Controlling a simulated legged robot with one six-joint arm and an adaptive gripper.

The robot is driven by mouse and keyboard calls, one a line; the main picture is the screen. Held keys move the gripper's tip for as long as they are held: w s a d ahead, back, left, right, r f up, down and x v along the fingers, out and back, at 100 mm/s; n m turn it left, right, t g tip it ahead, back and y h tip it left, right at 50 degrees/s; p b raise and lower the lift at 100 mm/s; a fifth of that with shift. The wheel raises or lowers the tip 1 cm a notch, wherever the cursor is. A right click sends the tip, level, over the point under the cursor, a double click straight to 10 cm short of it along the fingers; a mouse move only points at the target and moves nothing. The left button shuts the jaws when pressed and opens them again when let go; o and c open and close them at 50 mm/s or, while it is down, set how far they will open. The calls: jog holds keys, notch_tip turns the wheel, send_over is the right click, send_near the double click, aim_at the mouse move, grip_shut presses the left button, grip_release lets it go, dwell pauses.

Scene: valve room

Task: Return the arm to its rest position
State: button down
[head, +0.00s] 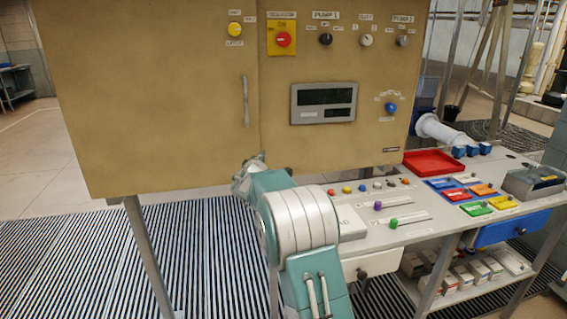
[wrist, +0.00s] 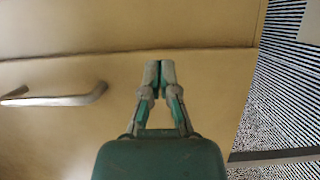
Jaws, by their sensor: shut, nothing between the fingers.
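My gripper (wrist: 160,68) is shut and empty in the wrist view, with its two fingertips together in front of the tan cabinet face. In the head view my teal and grey arm rises from the bottom middle, and its end stands by the lower edge of the tan cabinet (head: 160,100). The fingertips are hard to make out there. The cabinet's door handle (head: 246,102) is above the arm's end, apart from it. It also shows at the left of the wrist view (wrist: 60,99), apart from the fingers.
Right of my arm is a workbench (head: 405,236) with buttons, sliders, a red tray (head: 434,163) and coloured blocks. A lower shelf (head: 455,295) holds several small boxes. A cabinet leg (head: 150,255) stands at left. The grated floor (head: 60,260) left of it is clear.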

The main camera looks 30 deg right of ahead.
jog(key=s+d, duration=0.5)
jog(key=s, duration=0.1)
jog(key=s+a+r+m+g, duration=0.2)
jog(key=s+m, duration=0.1)
jog(key=s, duration=0.4)
jog(key=s+a+r+m+g+h, duration=0.1)
jog(key=s+r+m+g, duration=0.15)
jog(key=s, duration=0.45)
jog(key=s+a+r+m+g, duration=0.2)
jog(key=s+m+g, duration=0.1)
jog(key=s, duration=0.4)
jog(key=s+a+f+m+g+y, duration=0.1)
jog(key=s+a+f+y, duration=0.3)
jog(key=s+a, duration=0.5)
jog(key=s+a+f+m+y, duration=0.1)
jog(key=s+a+f+y, duration=0.4)
jog(key=s+a, duration=0.5)
jog(key=s+y, duration=0.2)
jog(key=s, duration=0.2)
jog(key=shift+s+a+g, duration=0.3)
jog(key=shift+s+g, duration=0.05)
jog(key=shift+s, duration=0.05)
jog(key=shift+m, duration=0.25)
